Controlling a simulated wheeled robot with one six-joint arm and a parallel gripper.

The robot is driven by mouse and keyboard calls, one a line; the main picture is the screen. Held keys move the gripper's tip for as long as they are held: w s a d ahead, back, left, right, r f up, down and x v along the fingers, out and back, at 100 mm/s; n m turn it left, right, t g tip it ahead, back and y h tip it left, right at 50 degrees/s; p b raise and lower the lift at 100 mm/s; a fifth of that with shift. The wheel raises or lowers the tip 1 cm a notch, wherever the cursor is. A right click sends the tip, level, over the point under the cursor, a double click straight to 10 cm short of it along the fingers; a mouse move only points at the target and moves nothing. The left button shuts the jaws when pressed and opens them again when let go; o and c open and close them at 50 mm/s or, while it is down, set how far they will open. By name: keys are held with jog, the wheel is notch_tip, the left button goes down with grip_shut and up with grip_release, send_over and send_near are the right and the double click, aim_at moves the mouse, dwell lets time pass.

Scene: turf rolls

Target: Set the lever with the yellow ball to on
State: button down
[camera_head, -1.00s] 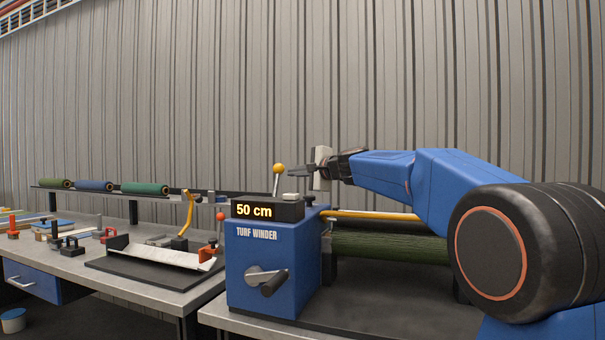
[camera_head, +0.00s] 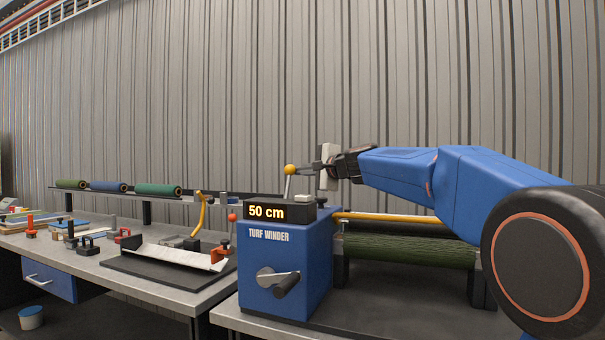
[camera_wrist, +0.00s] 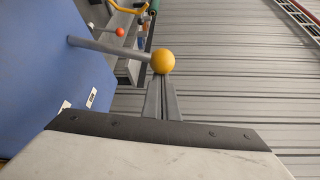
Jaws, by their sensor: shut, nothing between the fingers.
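The lever with the yellow ball (camera_head: 290,170) stands nearly upright on top of the blue turf winder (camera_head: 262,264), behind the "50 cm" display (camera_head: 268,211). In the wrist view the yellow ball (camera_wrist: 163,61) sits at the end of its grey rod (camera_wrist: 108,47), just beyond my fingertips. My gripper (camera_head: 300,171) is at the ball's right in the head view. Its fingers (camera_wrist: 163,90) are shut together with nothing between them. The tips look very close to the ball; I cannot tell whether they touch it.
A green turf roll (camera_head: 410,250) lies right of the winder under a yellow bar (camera_head: 385,217). A crank (camera_head: 280,282) sticks out of the winder's front. A lever with a red ball (camera_head: 232,217) stands at the left bench. Small rolls (camera_head: 157,189) lie on the rear shelf.

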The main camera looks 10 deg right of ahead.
jog(key=s+a, duration=0.1)
jog(key=s, duration=0.1)
jog(key=s+a, duration=0.2)
jog(key=s+a+r, duration=0.1)
jog(key=s, duration=0.1)
jog(key=shift+s+a+r, duration=0.1)
jog(key=shift+s+a, duration=0.1)
jog(key=shift+a, duration=0.15)
jog(key=shift+s+a+f, duration=0.4)
jog(key=shift+s+a, duration=0.2)
jog(key=shift+s, duration=0.2)
